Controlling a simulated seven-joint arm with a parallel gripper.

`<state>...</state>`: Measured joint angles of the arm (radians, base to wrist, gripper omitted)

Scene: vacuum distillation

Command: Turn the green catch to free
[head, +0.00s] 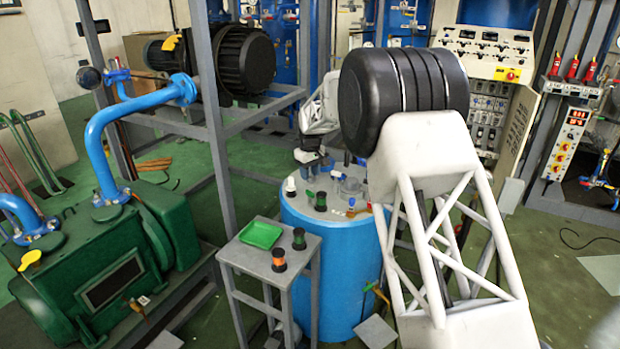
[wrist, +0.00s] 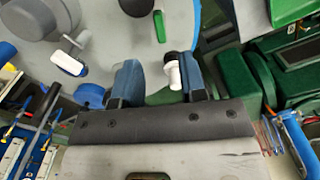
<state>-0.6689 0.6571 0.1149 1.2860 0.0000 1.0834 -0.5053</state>
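The green catch (wrist: 160,27) is a short green bar on the grey lid of the blue drum, at the top of the wrist view, just beyond my fingertips. In the head view a small green piece (head: 310,194) shows near the lid's front edge, likely the same catch. My gripper (wrist: 159,80) is open, its two blue-grey fingers apart. A white-handled catch (wrist: 174,74) with a black top shows between the fingers, close to the right one; I cannot tell whether they touch. In the head view my gripper (head: 312,160) is small and partly hidden, above the lid.
The blue drum (head: 325,270) carries other fittings, including a white piece (head: 290,187) and a black knob (head: 321,201). A grey stand (head: 245,265) with a green tray (head: 261,235) and two knobs stands beside it. A green pump (head: 110,255) is at left.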

